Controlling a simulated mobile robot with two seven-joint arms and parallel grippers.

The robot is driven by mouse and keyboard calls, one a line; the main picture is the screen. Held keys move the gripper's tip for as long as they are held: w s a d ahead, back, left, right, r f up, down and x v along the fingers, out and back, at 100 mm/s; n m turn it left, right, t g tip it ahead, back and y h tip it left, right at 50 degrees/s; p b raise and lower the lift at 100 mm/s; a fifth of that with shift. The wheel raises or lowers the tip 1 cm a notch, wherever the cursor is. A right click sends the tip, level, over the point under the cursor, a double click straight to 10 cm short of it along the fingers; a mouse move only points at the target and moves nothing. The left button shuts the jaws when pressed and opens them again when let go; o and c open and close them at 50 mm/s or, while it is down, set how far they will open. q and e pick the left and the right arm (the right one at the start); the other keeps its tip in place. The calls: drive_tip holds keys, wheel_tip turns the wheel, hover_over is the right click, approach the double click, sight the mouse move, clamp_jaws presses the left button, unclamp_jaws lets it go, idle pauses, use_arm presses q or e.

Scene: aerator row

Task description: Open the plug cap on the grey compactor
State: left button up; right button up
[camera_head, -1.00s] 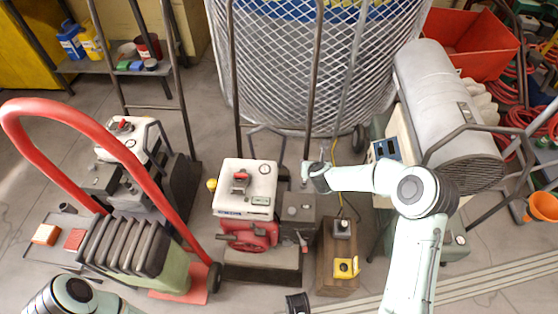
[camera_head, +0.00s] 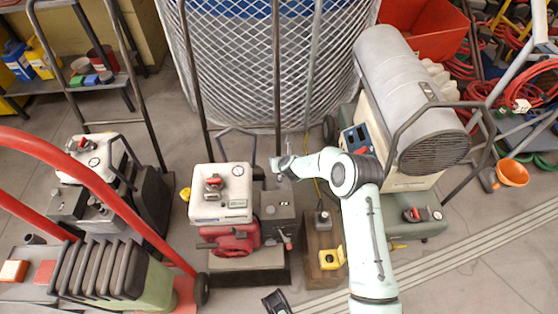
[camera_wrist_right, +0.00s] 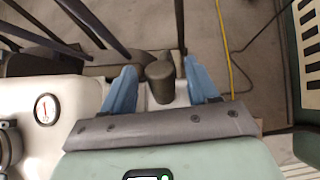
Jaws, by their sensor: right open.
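A machine with a white top (camera_head: 221,207), a red engine (camera_head: 236,238) and a grey box (camera_head: 277,219) on its right side stands in the middle of the head view. I cannot tell for sure that it is the grey compactor. In the right wrist view a short dark grey round cap (camera_wrist_right: 160,82) stands up from a pale surface. My right gripper (camera_wrist_right: 162,88) is open, with its blue fingers on either side of this cap and a gap showing on each side. In the head view my right gripper (camera_head: 280,165) is at the back of the machine.
A similar machine with a white top (camera_head: 97,165) stands to the left, behind a red-handled machine (camera_head: 110,268). A large grey cylindrical heater (camera_head: 412,90) is at the right. A mesh cage (camera_head: 260,70) is behind.

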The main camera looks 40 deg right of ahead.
drive_tip(key=shift+x, duration=1)
use_arm(q)
drive_tip(key=shift+w+a+f, duration=0.1)
drive_tip(key=shift+w+f, duration=0.1)
drive_tip(key=shift+w, duration=0.1)
